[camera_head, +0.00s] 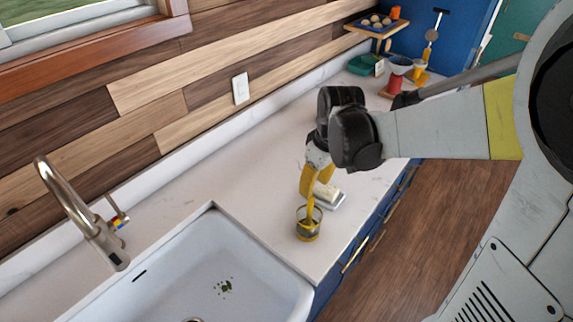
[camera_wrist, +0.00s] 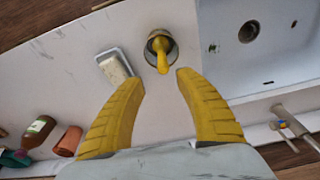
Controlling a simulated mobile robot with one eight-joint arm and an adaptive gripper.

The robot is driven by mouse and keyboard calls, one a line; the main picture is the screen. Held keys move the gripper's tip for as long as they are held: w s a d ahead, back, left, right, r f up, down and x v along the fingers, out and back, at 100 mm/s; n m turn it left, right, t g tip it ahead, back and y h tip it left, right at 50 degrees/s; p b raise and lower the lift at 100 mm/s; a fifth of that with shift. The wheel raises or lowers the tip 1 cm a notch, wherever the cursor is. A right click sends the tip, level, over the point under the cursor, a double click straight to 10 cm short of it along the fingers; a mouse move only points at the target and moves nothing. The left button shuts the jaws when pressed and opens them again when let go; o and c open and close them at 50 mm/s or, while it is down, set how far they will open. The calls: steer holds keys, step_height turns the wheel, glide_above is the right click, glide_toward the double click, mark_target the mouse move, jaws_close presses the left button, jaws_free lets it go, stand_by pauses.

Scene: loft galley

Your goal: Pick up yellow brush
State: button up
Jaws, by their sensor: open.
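The yellow brush (camera_wrist: 162,58) stands in a small round cup (camera_head: 308,224), its handle sticking up out of the rim. In the wrist view the cup (camera_wrist: 150,49) is ahead of my fingers, with the brush handle pointing toward the gap between them. My gripper (camera_wrist: 159,80) has its yellow fingers spread, with nothing between the tips. In the head view my gripper (camera_head: 312,188) is above and close to the cup, and its yellow fingers are hard to tell apart from the brush. The lower end of the brush is hidden inside the cup.
A pale block on a small dish (camera_wrist: 115,66) lies beside the cup. The white sink (camera_head: 215,270) is left of the cup, with a curved faucet (camera_head: 75,200) behind. A brown bottle (camera_wrist: 38,133) and an orange item (camera_wrist: 68,140) are farther off. Counter around the cup is mostly clear.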

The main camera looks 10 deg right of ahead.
mark_target(313, 196)
step_height(313, 196, down, 4)
steer(key=shift+a+f+b, duration=0.1)
steer(key=shift+f+b, duration=0.05)
steer(key=shift+b, duration=0.3)
steer(key=f, duration=0.1)
steer(key=f+b, duration=0.1)
steer(key=f, duration=0.3)
steer(key=shift+w+a+f, duration=0.2)
steer(key=shift+w+a, duration=0.05)
steer(key=shift+a, duration=0.15)
jaws_close()
